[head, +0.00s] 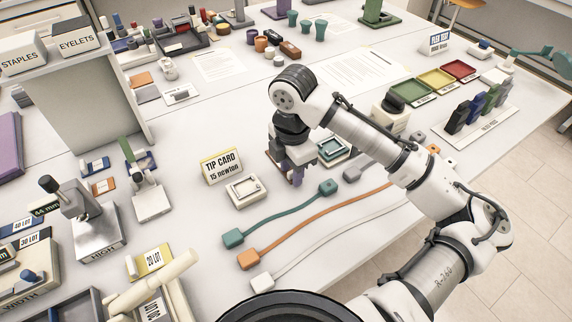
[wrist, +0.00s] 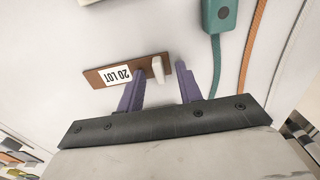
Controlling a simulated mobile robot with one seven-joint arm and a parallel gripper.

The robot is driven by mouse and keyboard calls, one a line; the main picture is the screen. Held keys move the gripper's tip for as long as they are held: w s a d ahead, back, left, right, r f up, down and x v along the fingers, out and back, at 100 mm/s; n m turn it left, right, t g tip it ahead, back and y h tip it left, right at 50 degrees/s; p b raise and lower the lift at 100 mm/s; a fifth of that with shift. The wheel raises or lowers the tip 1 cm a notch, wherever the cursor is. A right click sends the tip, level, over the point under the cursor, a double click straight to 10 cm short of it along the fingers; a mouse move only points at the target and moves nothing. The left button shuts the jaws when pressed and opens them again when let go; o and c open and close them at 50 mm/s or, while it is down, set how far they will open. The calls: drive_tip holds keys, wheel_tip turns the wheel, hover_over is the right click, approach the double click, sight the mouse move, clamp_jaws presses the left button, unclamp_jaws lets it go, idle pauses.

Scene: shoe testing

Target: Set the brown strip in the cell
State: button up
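The brown strip (wrist: 95,78) lies flat on the white table in the wrist view, with a white "20 LOT" label and a pale upright peg (wrist: 158,69). My gripper (wrist: 160,66) is open, its two purple fingers standing on either side of the peg with gaps visible. In the head view my gripper (head: 294,168) is low over the table and hides most of the strip. A small pale block with a recess (head: 243,190) sits left of it, and a teal-and-white recessed block (head: 333,149) sits right of it. I cannot tell which is the cell.
A "TIP CARD 15 newton" sign (head: 222,166) stands behind the pale block. Teal (head: 285,217), orange (head: 310,229) and white cords lie in front of my gripper. Presses and trays fill the left. Coloured trays (head: 434,80) stand at the back right.

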clamp_jaws()
drive_tip(key=shift+r, duration=0.15)
